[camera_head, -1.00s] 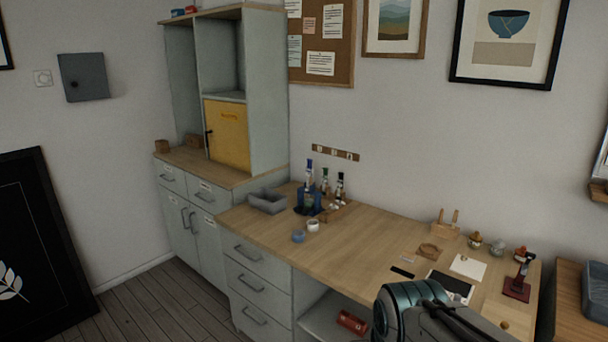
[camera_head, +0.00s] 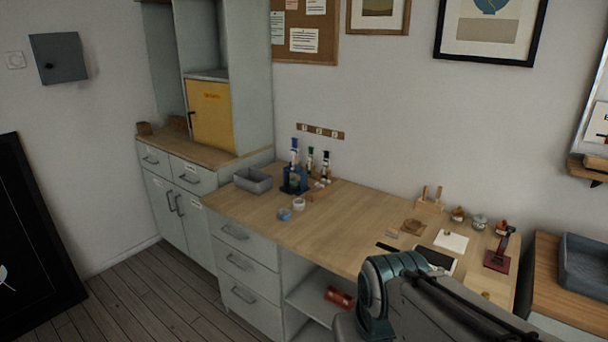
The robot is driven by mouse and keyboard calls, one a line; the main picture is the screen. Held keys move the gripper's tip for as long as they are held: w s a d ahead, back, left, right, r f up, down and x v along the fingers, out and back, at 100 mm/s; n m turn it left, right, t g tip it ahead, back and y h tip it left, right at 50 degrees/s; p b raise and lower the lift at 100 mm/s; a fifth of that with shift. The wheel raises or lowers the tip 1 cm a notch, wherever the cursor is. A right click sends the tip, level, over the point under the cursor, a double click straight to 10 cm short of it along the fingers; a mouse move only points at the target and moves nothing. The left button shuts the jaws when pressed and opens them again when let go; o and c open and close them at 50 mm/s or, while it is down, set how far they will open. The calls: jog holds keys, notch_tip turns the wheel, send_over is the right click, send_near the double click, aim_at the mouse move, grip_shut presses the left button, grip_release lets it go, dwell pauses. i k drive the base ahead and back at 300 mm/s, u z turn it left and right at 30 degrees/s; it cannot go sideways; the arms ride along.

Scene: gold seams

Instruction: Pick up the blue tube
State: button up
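A slim tube with a blue top (camera_head: 295,152) stands upright at the back left of the wooden desk. A dark blue block or holder (camera_head: 294,180) is at its foot; I cannot tell whether the tube sits in it or behind it. Two similar tubes with dark tops (camera_head: 325,168) stand just to its right. My arm shows at the bottom right, over the desk's front edge, well away from the tubes. My gripper itself is not visible.
A grey open bin (camera_head: 253,181) is left of the tubes. A blue roll (camera_head: 284,214) and a white roll (camera_head: 299,204) lie in front. The desk's middle (camera_head: 345,217) is clear. A tall cabinet (camera_head: 252,95) stands at left.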

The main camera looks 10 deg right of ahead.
aim_at(294, 152)
jog(key=u, duration=0.45)
jog(key=k, duration=1.15)
jog(key=u, duration=0.9)
jog(key=i, duration=3.7)
jog(key=z, duration=1.1)
jog(key=i, duration=0.95)
jog(key=z, duration=1.65)
jog(key=i, duration=0.7)
jog(key=z, duration=0.5)
